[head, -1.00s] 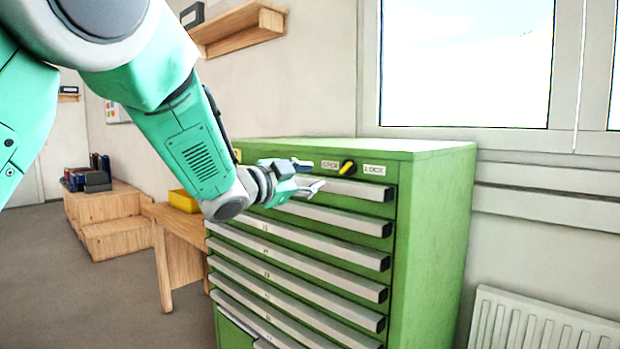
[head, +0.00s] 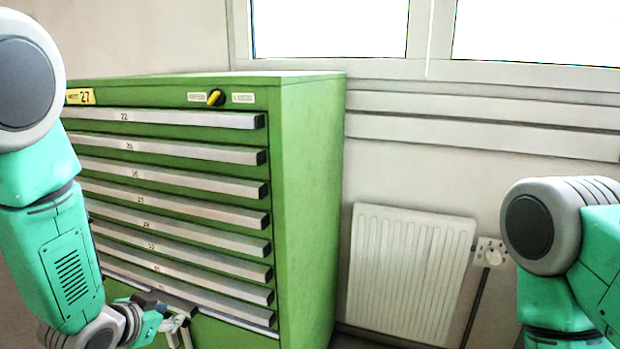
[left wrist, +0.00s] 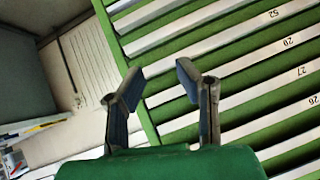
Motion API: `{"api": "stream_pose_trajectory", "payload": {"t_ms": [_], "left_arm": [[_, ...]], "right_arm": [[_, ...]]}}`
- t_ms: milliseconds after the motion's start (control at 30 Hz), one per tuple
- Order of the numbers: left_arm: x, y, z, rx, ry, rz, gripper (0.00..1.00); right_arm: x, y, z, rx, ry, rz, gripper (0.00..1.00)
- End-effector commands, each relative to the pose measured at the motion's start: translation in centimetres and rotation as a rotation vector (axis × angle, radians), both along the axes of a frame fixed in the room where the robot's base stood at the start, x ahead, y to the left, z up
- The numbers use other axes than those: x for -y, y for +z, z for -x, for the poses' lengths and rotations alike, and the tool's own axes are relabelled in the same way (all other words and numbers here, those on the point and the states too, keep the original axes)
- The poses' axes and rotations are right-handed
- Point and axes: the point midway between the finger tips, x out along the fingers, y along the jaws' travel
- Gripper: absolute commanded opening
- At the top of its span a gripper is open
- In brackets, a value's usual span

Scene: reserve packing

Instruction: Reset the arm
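My left arm comes down the left side of the head view, and its gripper (head: 178,322) is low in front of the lower drawers of the green cabinet (head: 310,200). In the left wrist view the left gripper (left wrist: 160,85) has its two fingers apart with nothing between them. Cabinet drawers with pale handles show beyond the fingers, and I see no contact. My right arm (head: 565,250) shows at the right edge of the head view; its gripper is out of the picture.
All visible drawers look shut. A white radiator (head: 410,272) and a socket (head: 490,252) are on the wall to the right, under the window (head: 330,28).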

Motion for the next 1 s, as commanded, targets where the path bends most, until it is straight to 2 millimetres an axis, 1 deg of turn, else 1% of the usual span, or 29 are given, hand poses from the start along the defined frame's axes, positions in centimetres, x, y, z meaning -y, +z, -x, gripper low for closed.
{"api": "stream_pose_trajectory", "payload": {"t_ms": [33,67,100,167,200,267,300,333,367,400,500,600,700,1000], "left_arm": [[0.0,-3.6,2.8,-0.086,0.034,0.017,0.29],[0.0,-5.3,4.4,-0.132,0.055,0.024,0.29],[-0.1,-7.5,6.6,-0.195,0.085,0.034,0.29],[-0.1,-10.4,10.1,-0.288,0.128,0.047,0.29],[-0.1,-12.3,12.6,-0.351,0.159,0.053,0.29],[-0.1,-14.7,16.5,-0.448,0.204,0.059,0.29],[-0.1,-16.1,19.1,-0.509,0.232,0.063,0.29],[-0.1,-17.0,21.0,-0.553,0.253,0.064,0.29],[-0.1,-17.7,22.8,-0.596,0.273,0.063,0.29],[0.0,-18.6,25.1,-0.649,0.297,0.063,0.29],[0.1,-19.9,29.8,-0.755,0.349,0.058,0.29],[0.2,-20.4,32.8,-0.824,0.381,0.054,0.29],[0.2,-20.6,34.2,-0.854,0.396,0.051,0.29],[0.2,-20.6,34.2,-0.856,0.396,0.050,0.29]], "right_arm": [[0.0,-0.3,0.0,0.000,0.000,0.000,0.00],[0.0,-0.4,0.0,0.000,0.000,0.000,0.00],[0.0,-0.5,0.0,0.000,0.000,0.000,0.00],[0.0,-0.7,0.0,0.000,0.000,0.000,0.00],[0.0,-0.8,0.0,0.000,0.000,0.000,0.00],[0.0,-0.9,0.0,0.000,0.000,0.000,0.00],[0.0,-1.1,0.0,0.000,0.000,0.000,0.00],[0.0,-1.1,0.0,0.000,0.000,0.000,0.00],[0.0,-1.2,0.0,0.000,0.000,0.000,0.00],[0.0,-1.3,0.0,0.000,0.000,0.000,0.00],[0.0,-1.5,0.0,0.000,0.000,0.000,0.00],[0.0,-1.6,0.0,0.000,0.000,0.000,0.00],[0.0,-1.6,0.0,0.000,0.000,0.000,0.00],[0.0,-1.6,0.0,0.000,0.000,0.000,0.00]]}}
